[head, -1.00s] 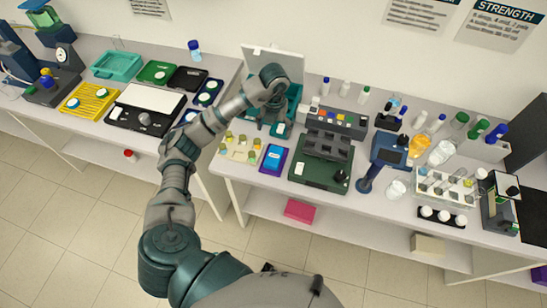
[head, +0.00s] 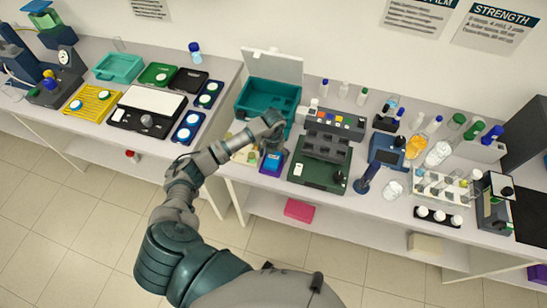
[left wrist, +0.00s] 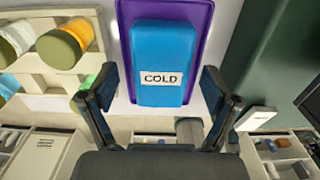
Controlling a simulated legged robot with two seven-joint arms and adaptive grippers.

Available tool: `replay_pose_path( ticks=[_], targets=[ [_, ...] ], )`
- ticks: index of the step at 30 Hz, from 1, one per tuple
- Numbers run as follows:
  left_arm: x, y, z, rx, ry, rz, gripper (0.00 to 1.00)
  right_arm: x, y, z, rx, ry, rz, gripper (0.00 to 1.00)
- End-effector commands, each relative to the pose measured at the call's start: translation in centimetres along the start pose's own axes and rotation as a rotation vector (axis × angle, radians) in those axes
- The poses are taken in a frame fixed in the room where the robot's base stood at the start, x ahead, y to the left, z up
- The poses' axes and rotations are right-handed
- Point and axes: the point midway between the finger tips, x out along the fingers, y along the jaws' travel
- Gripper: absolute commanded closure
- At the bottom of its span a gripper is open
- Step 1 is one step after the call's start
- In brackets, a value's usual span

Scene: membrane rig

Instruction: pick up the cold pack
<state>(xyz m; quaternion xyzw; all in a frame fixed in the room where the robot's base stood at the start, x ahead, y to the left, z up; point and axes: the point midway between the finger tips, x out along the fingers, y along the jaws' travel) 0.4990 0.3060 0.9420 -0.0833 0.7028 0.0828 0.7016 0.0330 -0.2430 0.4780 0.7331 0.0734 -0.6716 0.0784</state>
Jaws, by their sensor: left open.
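The cold pack (left wrist: 163,60) is a blue block with a white label reading COLD. It lies on a purple tray (left wrist: 199,12). In the head view the blue pack (head: 270,165) is partly covered by my left gripper (head: 271,148). In the left wrist view my left gripper (left wrist: 158,98) is open, with one finger on each side of the pack's near end; I cannot tell whether they touch it. Nothing is held. My right gripper is not in view.
A rack with capped vials (left wrist: 65,45) stands left of the purple tray. A dark green device (head: 318,174) stands right of it. Behind is an open teal box (head: 251,100) with a raised white lid (head: 272,66). The bench is crowded.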

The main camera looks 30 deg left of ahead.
Motion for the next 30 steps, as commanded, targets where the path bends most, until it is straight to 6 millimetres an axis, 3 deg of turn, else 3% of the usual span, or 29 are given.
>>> replay_pose_path(
  ticks=[6,12,13,23,30],
  targets=[
    [0.1,0.0,0.0,0.001,-0.001,0.0,0.12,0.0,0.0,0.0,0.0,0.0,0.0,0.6],
    [0.1,0.0,0.0,0.001,-0.001,0.0,0.62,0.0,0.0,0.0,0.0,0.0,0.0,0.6],
    [0.1,0.0,0.0,0.0,-0.001,0.0,0.67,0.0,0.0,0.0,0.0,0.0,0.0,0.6],
    [0.0,0.0,0.1,0.0,-0.001,0.0,0.72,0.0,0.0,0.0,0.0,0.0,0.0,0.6],
    [-1.6,0.1,0.1,0.001,-0.005,0.0,0.72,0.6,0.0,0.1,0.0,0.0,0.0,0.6]
  ],
)
